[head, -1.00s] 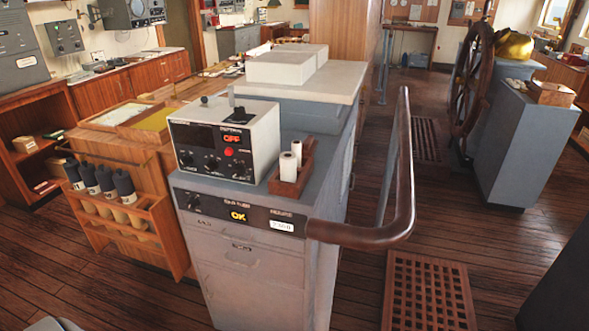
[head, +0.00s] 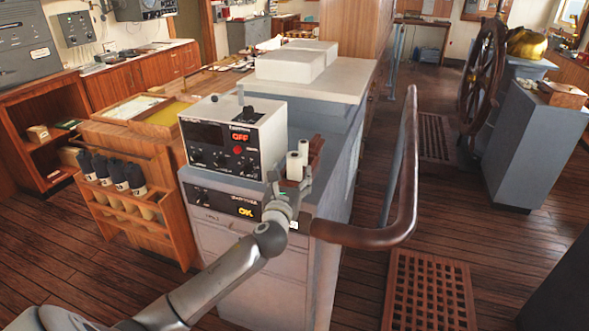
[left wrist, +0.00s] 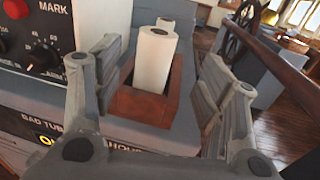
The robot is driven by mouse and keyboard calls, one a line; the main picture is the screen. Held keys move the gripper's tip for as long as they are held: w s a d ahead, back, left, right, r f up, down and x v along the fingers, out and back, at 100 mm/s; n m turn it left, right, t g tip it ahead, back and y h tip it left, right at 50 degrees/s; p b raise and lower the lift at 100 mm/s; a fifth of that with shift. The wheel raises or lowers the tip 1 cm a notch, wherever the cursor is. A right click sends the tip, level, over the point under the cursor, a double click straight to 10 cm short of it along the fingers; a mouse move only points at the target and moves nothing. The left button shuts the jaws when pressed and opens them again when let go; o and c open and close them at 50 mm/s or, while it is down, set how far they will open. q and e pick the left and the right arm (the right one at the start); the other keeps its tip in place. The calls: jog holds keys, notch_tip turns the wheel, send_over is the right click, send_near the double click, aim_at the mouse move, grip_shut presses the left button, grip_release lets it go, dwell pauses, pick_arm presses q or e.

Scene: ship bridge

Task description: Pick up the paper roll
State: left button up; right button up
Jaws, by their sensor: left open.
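Two white paper rolls stand upright in a small wooden holder (head: 317,146) on the grey cabinet. The nearer paper roll (head: 294,167) and the farther paper roll (head: 303,149) show close together in the head view. My left gripper (head: 289,180) is open just in front of the holder. In the left wrist view, the nearer roll (left wrist: 154,65) appears between the spread fingers of my left gripper (left wrist: 162,55), with the brown holder (left wrist: 142,104) below it. The farther roll (left wrist: 166,24) is partly hidden behind it. The fingers look empty. My right gripper is not in view.
A control box (head: 233,140) with knobs stands left of the holder. A brown curved handrail (head: 375,232) juts out to the right of the cabinet. White boxes (head: 290,65) sit on the counter behind.

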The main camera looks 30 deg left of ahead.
aim_at(293, 165)
pick_arm(q)
jog(key=shift+a+p+x, duration=0.2)
jog(key=shift+p+x, duration=0.35)
jog(key=shift+x, duration=2.65)
jog(key=shift+s, duration=0.1)
jog(key=c, duration=1.1)
jog(key=shift+c, duration=0.7)
jog(key=shift+r, duration=0.1)
